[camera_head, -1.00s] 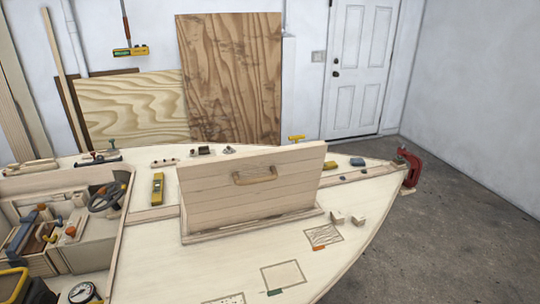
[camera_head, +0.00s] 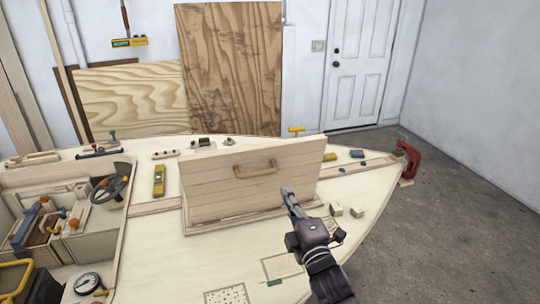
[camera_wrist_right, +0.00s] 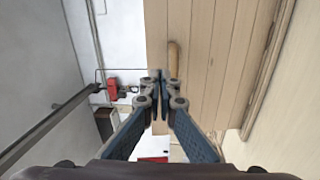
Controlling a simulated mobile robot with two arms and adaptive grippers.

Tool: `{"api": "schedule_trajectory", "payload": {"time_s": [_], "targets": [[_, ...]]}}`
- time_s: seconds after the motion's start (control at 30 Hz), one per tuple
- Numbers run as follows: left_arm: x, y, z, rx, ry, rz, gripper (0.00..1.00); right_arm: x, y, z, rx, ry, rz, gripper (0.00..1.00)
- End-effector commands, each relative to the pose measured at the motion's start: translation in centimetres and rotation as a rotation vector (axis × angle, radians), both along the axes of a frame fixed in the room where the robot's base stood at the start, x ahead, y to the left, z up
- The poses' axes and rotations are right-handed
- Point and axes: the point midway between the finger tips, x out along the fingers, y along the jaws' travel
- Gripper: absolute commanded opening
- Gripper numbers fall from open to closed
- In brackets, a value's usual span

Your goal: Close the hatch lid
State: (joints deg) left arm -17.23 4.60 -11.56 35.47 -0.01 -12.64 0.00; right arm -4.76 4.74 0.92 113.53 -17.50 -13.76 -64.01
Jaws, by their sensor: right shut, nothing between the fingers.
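The hatch lid (camera_head: 230,190) stands open on the plywood deck, nearly upright and leaning, with its planked face and wooden handle (camera_head: 256,169) toward me. My right gripper (camera_head: 287,190) is shut and empty, in front of the lid's right part, below and right of the handle. In the right wrist view the gripper (camera_wrist_right: 158,76) shows shut fingertips, with the lid (camera_wrist_right: 212,60) filling the middle right and the handle (camera_wrist_right: 173,60) just beyond the tips. I cannot tell whether the fingers touch the lid. The left gripper is not in view.
A yellow level (camera_head: 159,181) lies on the deck left of the lid. Small wood blocks (camera_head: 346,211) sit right of my right gripper. A red clamp (camera_head: 409,161) holds the bow tip. An open cockpit with tools and a steering wheel (camera_head: 107,190) is at left.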

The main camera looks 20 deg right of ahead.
Motion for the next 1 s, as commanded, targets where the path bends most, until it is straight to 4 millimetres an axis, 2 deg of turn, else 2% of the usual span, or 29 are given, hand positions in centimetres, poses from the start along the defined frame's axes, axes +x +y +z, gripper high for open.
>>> {"api": "schedule_trajectory", "payload": {"time_s": [0.1,0.27,0.8,1.0], "targets": [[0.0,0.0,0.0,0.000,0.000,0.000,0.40,0.7,0.1,1.5,-0.069,-0.054,0.003,0.00],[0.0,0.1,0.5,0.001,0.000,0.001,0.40,1.9,0.1,2.2,-0.087,-0.068,0.004,0.00],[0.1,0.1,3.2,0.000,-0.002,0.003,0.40,10.9,-0.4,3.9,-0.084,-0.066,0.004,0.00],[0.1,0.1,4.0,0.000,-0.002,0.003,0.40,13.1,-0.6,4.1,-0.082,-0.063,0.005,0.00]]}}
